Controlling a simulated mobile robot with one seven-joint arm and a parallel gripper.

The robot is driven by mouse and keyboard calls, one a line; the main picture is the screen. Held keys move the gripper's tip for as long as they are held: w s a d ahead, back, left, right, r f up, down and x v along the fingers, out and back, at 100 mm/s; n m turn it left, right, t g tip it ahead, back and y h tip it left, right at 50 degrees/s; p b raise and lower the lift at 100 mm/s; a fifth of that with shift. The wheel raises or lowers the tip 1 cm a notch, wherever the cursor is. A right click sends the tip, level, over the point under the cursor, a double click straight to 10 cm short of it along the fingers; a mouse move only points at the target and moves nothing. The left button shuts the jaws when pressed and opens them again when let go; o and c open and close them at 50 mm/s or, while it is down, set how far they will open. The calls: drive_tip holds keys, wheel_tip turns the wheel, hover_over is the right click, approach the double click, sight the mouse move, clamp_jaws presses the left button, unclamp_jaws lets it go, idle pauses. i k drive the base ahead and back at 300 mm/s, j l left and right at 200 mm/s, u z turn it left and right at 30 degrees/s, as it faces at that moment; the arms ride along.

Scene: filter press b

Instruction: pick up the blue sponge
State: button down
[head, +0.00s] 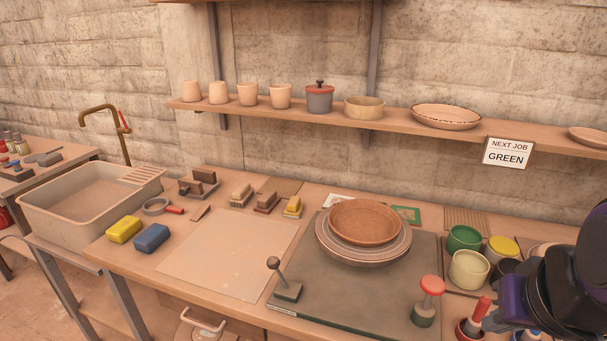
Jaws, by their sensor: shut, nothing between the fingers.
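The blue sponge (152,238) is a small rounded block. It lies flat on the wooden worktop, near the front edge at the left, and all of its top shows. A yellow sponge (124,229) lies just to its left, with a narrow gap between them. Black and purple links of my arm fill the lower right corner, far to the right of the blue sponge. My gripper's fingers cannot be made out there. Nothing touches or covers the blue sponge.
A sink (88,205) with a brass tap stands to the left. A pale board (228,255) lies right of the sponges. Brown plates (364,222) are stacked on a dark slab (345,300) with a short lever (284,280). Paint pots (467,268) crowd the right. A shelf (400,120) runs above.

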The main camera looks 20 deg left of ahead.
sight(150, 238)
drive_tip(key=l+u, duration=0.15)
drive_tip(key=u, duration=0.25)
drive_tip(key=k+l+u, duration=0.1)
drive_tip(key=u, duration=0.3)
drive_tip(key=k+l+u, duration=0.1)
drive_tip(key=u, duration=0.3)
drive_tip(key=k+u, duration=0.1)
drive_tip(key=u, duration=0.9)
drive_tip(key=i+z, duration=0.35)
drive_tip(key=i, duration=0.15)
drive_tip(key=k+z, duration=0.2)
drive_tip(key=k, duration=0.35)
drive_tip(key=z, duration=1.35)
drive_tip(key=i+j+z, duration=0.1)
drive_tip(key=j+z, duration=0.3)
drive_tip(key=j, duration=1.05)
drive_tip(key=i+j, duration=0.15)
drive_tip(key=j, duration=0.65)
